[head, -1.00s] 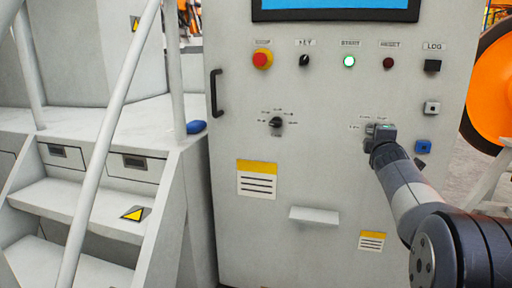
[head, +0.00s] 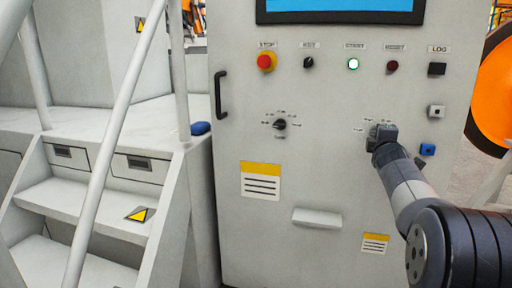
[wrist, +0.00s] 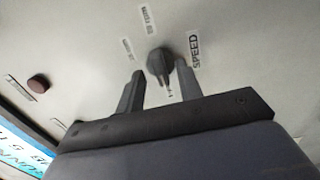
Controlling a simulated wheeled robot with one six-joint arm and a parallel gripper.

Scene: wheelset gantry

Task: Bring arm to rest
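My arm reaches in from the lower right of the head view, with my gripper (head: 383,134) close to the front of the grey control cabinet (head: 310,185), below the reset button. In the wrist view, my gripper (wrist: 159,70) is open, its two dark fingers apart. A dark rotary knob (wrist: 160,62) beside the SPEED label (wrist: 195,50) shows between and just beyond the fingertips. I cannot tell whether the fingers touch it. In the head view, my gripper hides this knob.
The cabinet carries a red stop button (head: 266,62), a lit green start button (head: 353,64), another selector knob (head: 280,124) and a small ledge (head: 317,217). Stairs with a white handrail (head: 115,130) stand at left. An orange wheel (head: 495,95) is at right.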

